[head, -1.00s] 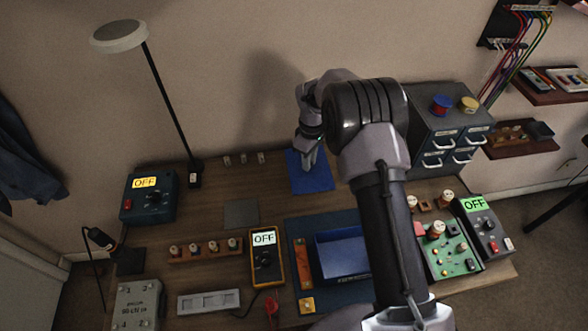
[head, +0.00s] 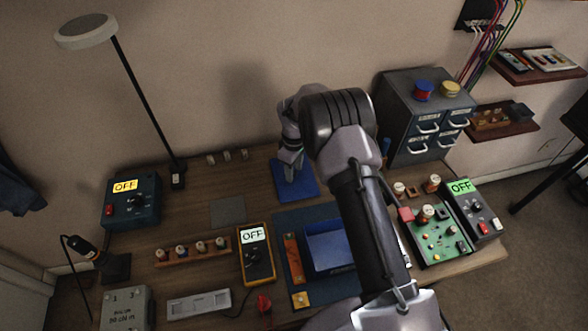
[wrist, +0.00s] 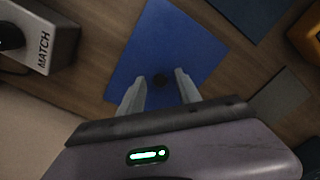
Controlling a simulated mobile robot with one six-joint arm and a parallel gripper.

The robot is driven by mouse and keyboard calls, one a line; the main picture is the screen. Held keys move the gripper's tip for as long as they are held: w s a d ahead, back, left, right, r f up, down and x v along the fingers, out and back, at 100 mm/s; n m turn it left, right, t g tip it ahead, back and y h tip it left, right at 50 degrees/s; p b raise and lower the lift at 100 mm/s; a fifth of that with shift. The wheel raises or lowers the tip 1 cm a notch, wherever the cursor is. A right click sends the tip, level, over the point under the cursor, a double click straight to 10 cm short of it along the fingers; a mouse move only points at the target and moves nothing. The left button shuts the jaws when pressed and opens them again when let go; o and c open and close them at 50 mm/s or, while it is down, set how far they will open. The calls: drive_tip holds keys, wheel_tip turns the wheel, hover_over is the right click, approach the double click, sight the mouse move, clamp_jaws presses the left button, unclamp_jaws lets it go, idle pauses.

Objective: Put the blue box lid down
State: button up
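The blue box lid (head: 298,187) lies flat at the back of the bench in the head view. It also fills the middle of the wrist view (wrist: 190,42), with a small dark knob (wrist: 158,80) on it. My gripper (head: 291,178) is directly over the lid. In the wrist view my gripper (wrist: 161,76) has its two fingers apart, one on each side of the knob, with a visible gap on both sides. The open blue box (head: 330,247) stands on a dark blue mat (head: 288,222), partly beside my arm.
A grey pad (head: 228,211) lies left of the lid, and a yellow multimeter (head: 256,255) stands nearer the front. A drawer cabinet (head: 432,95) is at the back right. A grey block marked MATCH (wrist: 45,45) is close to the lid in the wrist view.

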wheel_tip(320, 180, up, 23)
drive_tip(key=s+d+m+p, duration=0.2)
drive_tip(key=p, duration=0.1)
drive_tip(key=s+d+r+m+t+y, duration=0.1)
drive_tip(key=s+d+r+m+t, duration=0.2)
drive_tip(key=s+r, duration=0.65)
drive_tip(key=s+d+r+m+t, duration=0.1)
drive_tip(key=s+r+m, duration=0.1)
drive_tip(key=s, duration=0.5)
drive_tip(key=s+d+r+m+t, duration=0.1)
drive_tip(key=s+r+m, duration=0.1)
drive_tip(key=s+m, duration=0.3)
drive_tip(key=s+d+r+m+y, duration=0.1)
drive_tip(key=s+r+m, duration=0.1)
drive_tip(key=s, duration=0.8)
drive_tip(key=shift+s+r+m+t, duration=0.3)
drive_tip(key=shift+r+m+t, duration=0.1)
drive_tip(key=shift+m, duration=0.4)
